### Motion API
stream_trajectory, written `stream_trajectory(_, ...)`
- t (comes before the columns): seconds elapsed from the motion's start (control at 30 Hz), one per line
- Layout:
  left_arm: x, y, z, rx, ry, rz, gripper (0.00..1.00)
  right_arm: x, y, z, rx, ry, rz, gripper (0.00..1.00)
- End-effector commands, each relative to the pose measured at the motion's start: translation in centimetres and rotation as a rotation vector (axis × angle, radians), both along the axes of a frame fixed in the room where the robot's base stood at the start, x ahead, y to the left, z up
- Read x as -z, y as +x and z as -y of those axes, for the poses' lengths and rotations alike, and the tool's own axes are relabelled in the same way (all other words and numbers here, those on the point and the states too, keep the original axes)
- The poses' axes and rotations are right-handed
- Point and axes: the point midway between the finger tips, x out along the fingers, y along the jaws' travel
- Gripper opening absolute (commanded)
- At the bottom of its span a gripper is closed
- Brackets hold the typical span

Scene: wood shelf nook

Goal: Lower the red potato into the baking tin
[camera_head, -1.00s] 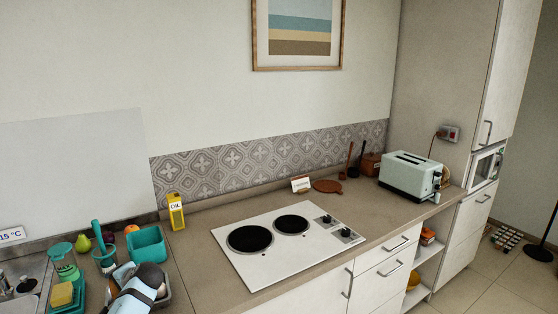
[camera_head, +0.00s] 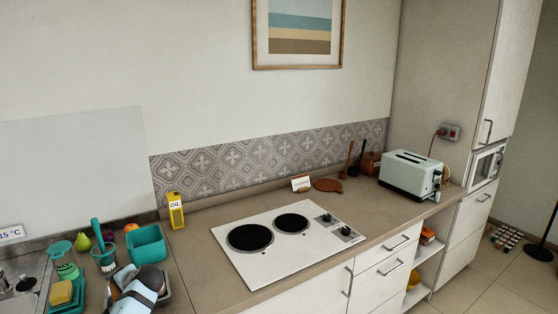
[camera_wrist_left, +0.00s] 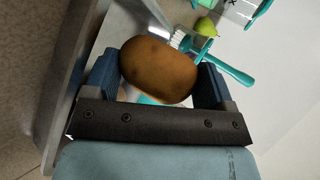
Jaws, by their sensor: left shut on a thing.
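A brownish-orange potato (camera_wrist_left: 158,72), which I take to be the red potato, sits between the two blue fingers of my left gripper (camera_wrist_left: 155,82) in the left wrist view. The gripper is shut on it. In the head view my left arm (camera_head: 135,292) comes in at the bottom left and largely hides the gripper and potato. A grey rim (camera_head: 166,288), perhaps the baking tin, shows beside the arm; most of it is hidden. My right gripper is not in view.
A teal bin (camera_head: 147,244), a green pear (camera_head: 83,244), an orange fruit (camera_head: 131,228) and a teal brush (camera_head: 97,232) stand near the arm. The sink (camera_head: 18,280) is far left. An oil carton (camera_head: 176,211) stands behind; the hob (camera_head: 287,240) is to the right.

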Motion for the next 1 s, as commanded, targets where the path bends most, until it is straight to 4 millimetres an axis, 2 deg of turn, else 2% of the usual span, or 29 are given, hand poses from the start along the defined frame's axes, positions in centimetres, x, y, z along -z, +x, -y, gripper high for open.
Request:
stream_trajectory(0.4,0.32,0.00,0.01,0.000,0.000,0.000,0.52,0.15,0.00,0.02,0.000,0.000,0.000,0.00)
stream_trajectory(0.43,0.32,0.00,0.01,0.000,0.000,0.000,0.80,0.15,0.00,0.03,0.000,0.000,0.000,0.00)
stream_trajectory(0.5,0.32,0.01,0.01,0.000,0.000,0.000,0.96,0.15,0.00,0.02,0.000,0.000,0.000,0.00)
stream_trajectory(0.53,0.34,0.01,0.02,0.000,0.000,0.000,1.00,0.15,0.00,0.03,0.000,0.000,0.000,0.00)
stream_trajectory(1.0,0.69,-0.14,0.21,0.001,-0.003,-0.006,1.00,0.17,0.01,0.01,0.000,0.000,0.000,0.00)
